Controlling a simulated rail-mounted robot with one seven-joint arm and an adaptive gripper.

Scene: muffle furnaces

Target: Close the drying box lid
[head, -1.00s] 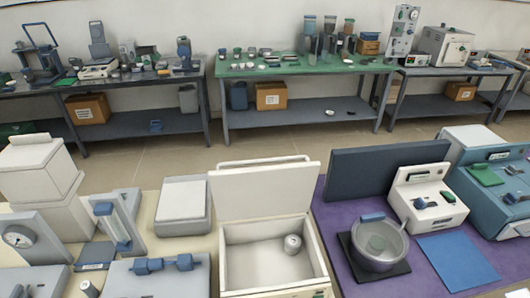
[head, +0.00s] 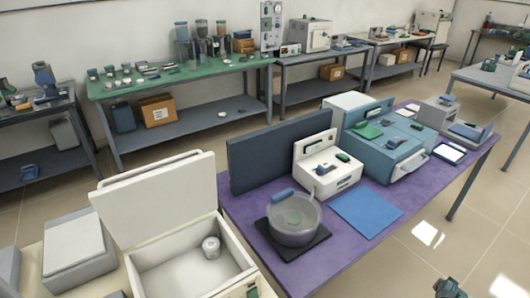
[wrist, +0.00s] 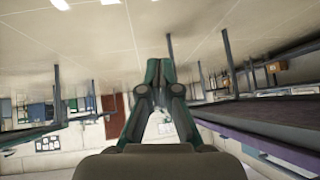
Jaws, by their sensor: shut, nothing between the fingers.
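The drying box (head: 240,258) is a white open-topped box at the lower left of the head view. Its lid (head: 160,203) stands raised at the back edge, leaning back, with a handle bar along its top. The box's front is cut off by the lower picture edge. My gripper (wrist: 157,66) shows in the wrist view with its green-grey fingers shut together and empty. The box cannot be made out in the wrist view, so I cannot tell how far the gripper is from it.
A grey pot (head: 294,224) on a black pad stands right of the box on the purple bench top (head: 350,253), near a dark upright panel (head: 275,152). A pale balance-like unit (head: 77,251) stands left of the box. Open floor (head: 440,215) lies beyond the bench's right side.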

